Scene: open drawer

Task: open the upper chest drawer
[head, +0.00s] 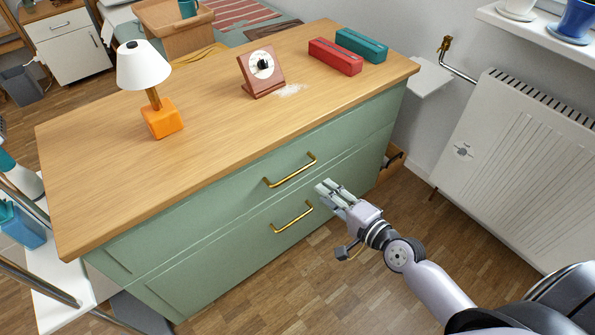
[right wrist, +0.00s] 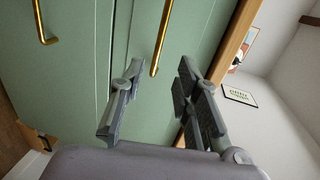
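The green chest (head: 200,235) has a wooden top and two drawer fronts, each with a brass bar handle. The upper drawer (head: 215,200) looks shut, and its handle (head: 290,170) is bare. My right gripper (head: 327,187) is in front of the chest, just right of and a little below the upper handle. In the right wrist view my right gripper (right wrist: 160,75) is open and empty. The upper handle (right wrist: 162,38) shows ahead between its fingers, apparently not touched. The lower handle (head: 292,217) is to the left in the wrist view (right wrist: 41,22). My left gripper is not in view.
On the chest top (head: 205,105) stand a lamp (head: 155,90), a dial on a brown stand (head: 262,72), a red case (head: 335,57) and a teal case (head: 361,45). A white radiator (head: 520,155) is at the right. Wooden floor (head: 300,285) is open in front.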

